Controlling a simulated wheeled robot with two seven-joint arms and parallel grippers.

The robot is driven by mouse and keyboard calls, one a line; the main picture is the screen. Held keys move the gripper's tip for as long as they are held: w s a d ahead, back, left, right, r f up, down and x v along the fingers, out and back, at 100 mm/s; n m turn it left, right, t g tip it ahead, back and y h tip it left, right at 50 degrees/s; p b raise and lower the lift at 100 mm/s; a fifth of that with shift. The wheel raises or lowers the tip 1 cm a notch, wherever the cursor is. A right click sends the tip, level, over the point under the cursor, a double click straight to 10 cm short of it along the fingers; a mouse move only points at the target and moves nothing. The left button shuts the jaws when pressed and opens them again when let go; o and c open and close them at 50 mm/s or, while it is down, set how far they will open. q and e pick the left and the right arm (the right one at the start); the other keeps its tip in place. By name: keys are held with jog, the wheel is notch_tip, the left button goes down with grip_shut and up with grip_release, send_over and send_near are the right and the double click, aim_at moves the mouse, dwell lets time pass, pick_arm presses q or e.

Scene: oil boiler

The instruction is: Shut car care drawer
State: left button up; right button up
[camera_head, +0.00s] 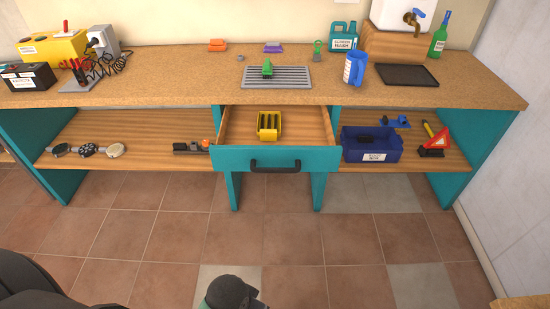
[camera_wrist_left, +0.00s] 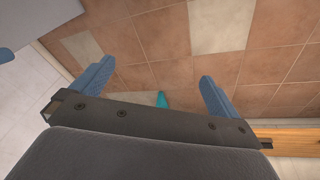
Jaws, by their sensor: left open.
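The drawer (camera_head: 262,159) stands pulled out under the middle of the workbench in the head view. It has a teal front and a dark bar handle (camera_head: 275,166). A yellow bin (camera_head: 269,126) with dark items sits inside it.
The benchtop (camera_head: 180,85) carries a metal grate (camera_head: 276,77), a blue jug (camera_head: 355,69) and a dark tray (camera_head: 407,75). A blue bin (camera_head: 370,155) stands on the shelf right of the drawer. The tiled floor (camera_head: 290,230) before the drawer is mostly clear.

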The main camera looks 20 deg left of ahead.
jog(key=shift+a, duration=0.25)
